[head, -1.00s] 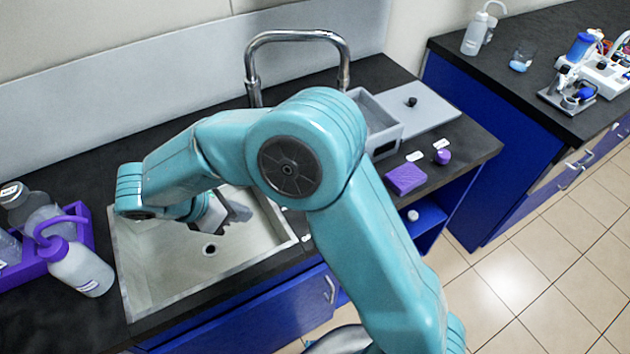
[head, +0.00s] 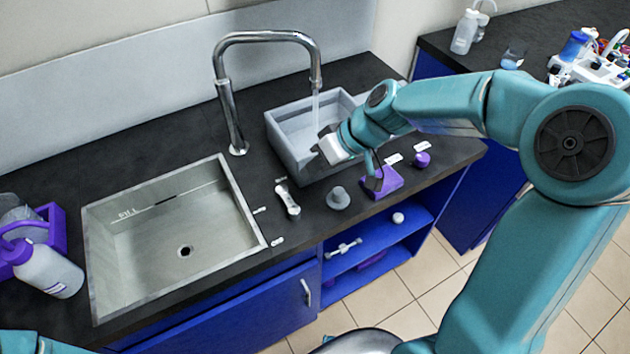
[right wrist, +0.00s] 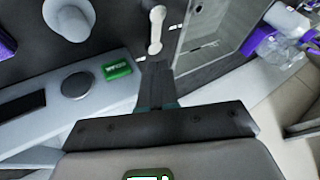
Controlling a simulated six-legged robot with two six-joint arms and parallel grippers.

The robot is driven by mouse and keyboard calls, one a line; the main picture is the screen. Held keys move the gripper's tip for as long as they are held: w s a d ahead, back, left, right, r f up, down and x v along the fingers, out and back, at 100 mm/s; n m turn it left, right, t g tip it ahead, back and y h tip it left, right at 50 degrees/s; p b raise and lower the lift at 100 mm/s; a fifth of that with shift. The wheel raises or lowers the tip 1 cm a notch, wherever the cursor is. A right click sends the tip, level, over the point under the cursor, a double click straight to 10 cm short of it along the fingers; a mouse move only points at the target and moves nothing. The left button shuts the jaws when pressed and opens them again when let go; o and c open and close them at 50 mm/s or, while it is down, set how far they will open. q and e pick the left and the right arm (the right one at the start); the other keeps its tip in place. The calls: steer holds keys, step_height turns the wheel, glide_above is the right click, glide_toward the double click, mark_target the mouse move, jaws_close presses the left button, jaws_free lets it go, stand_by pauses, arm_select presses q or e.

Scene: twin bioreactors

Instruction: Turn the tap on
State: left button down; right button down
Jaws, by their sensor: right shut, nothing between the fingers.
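My right gripper (head: 328,150) is shut and empty, over the grey basin near the streak, apart from the lever. Its fingers show in the right wrist view (right wrist: 157,85). My left gripper is out of view.
The sink (head: 160,235) is empty. The grey basin (head: 290,150) stands at right. A grey knob (head: 338,198), purple block (head: 383,184) and purple knob (head: 422,160) sit on the counter's right part. A purple rack with bottles (head: 50,270) stands far left.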

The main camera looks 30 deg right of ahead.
mark_target(287, 192)
steer(key=shift+m+h, duration=0.3)
steer(key=shift+m, duration=0.2)
steer(key=w+f, duration=0.1)
steer(key=f, duration=0.1)
steer(key=w+a+f, duration=0.1)
steer(key=f, duration=0.2)
steer(key=w+f, duration=0.1)
steer(key=f, duration=0.2)
steer(key=shift+w+a, duration=0.2)
steer(key=shift+w, duration=0.05)
steer(key=shift+w+a+f+n+b, duration=0.15)
steer(key=shift+a+f+n+b, duration=0.2)
steer(key=shift+b, duration=0.35)
steer(key=shift+a+r, duration=0.25)
steer(key=shift+r, duration=0.1)
